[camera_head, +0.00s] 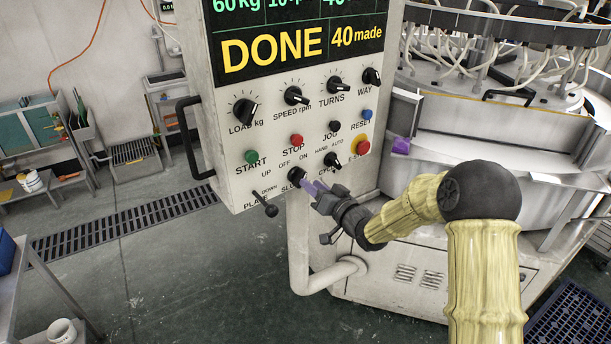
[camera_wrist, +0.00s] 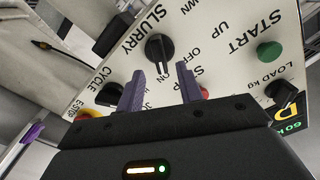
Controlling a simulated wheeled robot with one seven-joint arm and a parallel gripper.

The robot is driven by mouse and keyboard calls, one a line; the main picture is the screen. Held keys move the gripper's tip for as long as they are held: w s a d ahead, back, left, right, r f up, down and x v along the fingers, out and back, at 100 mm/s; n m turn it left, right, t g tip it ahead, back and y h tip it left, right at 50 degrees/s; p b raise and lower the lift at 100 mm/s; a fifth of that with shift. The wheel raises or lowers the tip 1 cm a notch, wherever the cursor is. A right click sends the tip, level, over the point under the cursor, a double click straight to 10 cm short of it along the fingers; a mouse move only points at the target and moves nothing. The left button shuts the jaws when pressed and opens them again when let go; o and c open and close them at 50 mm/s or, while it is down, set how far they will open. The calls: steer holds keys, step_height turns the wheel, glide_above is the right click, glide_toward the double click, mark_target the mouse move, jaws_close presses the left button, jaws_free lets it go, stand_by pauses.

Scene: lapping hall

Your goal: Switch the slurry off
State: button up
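The slurry knob (camera_head: 296,174) is a black rotary selector low on the pale control panel (camera_head: 240,125), below the OFF and ON marks. In the wrist view the knob (camera_wrist: 159,46) stands just beyond my fingertips, roughly centred between them. Its pale pointer line seems to face the ON side, away from the OFF mark. My gripper (camera_head: 310,187) is at the panel front, close to the knob. In the wrist view my gripper (camera_wrist: 161,72) has its two purple fingers apart with nothing held. Whether the fingertips overlap the knob's sides is unclear.
A PLATE lever (camera_head: 265,204) sits lower left of the knob. The green START (camera_head: 251,157), red STOP (camera_head: 296,140), cycle knob (camera_head: 332,160) and E-stop (camera_head: 361,147) are close by. The display (camera_head: 300,45) reads DONE. The lapping machine (camera_head: 470,140) stands at right.

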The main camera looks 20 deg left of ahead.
mark_target(298, 177)
steer(key=p+x, duration=0.1)
steer(key=x, duration=0.3)
steer(key=shift+a, duration=0.1)
jaws_close()
